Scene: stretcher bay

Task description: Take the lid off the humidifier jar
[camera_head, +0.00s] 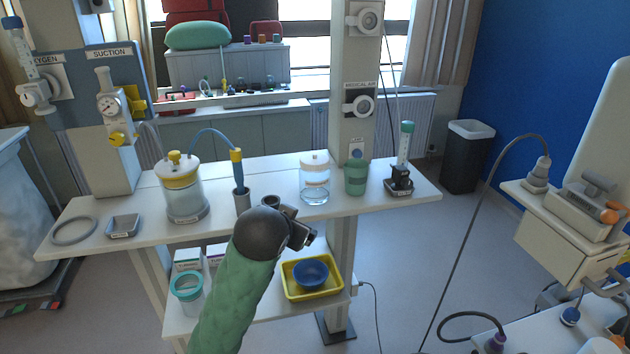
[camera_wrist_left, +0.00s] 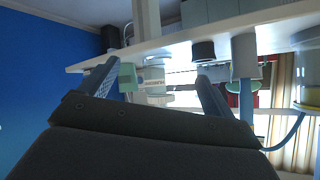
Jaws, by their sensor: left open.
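The humidifier jar (camera_head: 315,192) is a clear jar with water and a white label. It stands upright on the white shelf right of centre in the head view. Its white lid (camera_head: 314,157) sits on top. My left gripper (camera_head: 301,225) is open and empty, in front of and below the jar, apart from it. In the left wrist view, which is upside down, the jar (camera_wrist_left: 154,86) shows beyond the gap between the two fingers (camera_wrist_left: 156,75). My right gripper is in neither view.
A green cup (camera_head: 356,177) stands close right of the jar, with a flowmeter (camera_head: 400,175) beyond. To the left are a grey holder (camera_head: 242,200) and a yellow-lidded suction jar (camera_head: 183,190). A yellow tray (camera_head: 334,286) with a blue bowl is on the lower shelf.

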